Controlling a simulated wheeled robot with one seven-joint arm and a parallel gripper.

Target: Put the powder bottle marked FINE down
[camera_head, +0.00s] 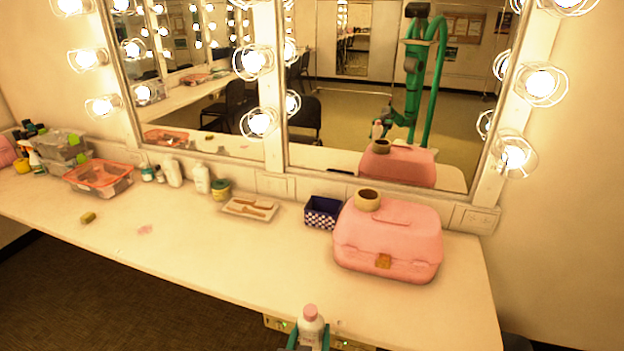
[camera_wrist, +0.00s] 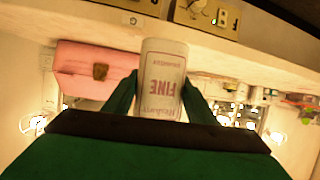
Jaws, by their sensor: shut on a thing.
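The powder bottle marked FINE (camera_head: 311,327) is white with a pink cap, and its label reads upside down in the wrist view (camera_wrist: 163,80). My gripper (camera_head: 308,343) is shut on the bottle, with green fingers on both sides of it. In the head view the bottle is upright at the bottom of the picture, by the front edge of the counter (camera_head: 240,258). I cannot tell how high it is above the counter level. The lower part of the bottle is hidden by the gripper.
A pink case (camera_head: 388,240) with a tape roll (camera_head: 367,200) on top stands on the right. A blue box (camera_head: 322,212), a tray with brushes (camera_head: 250,207), white bottles (camera_head: 202,179) and an orange-rimmed bin (camera_head: 98,178) line the back. The middle front of the counter is clear.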

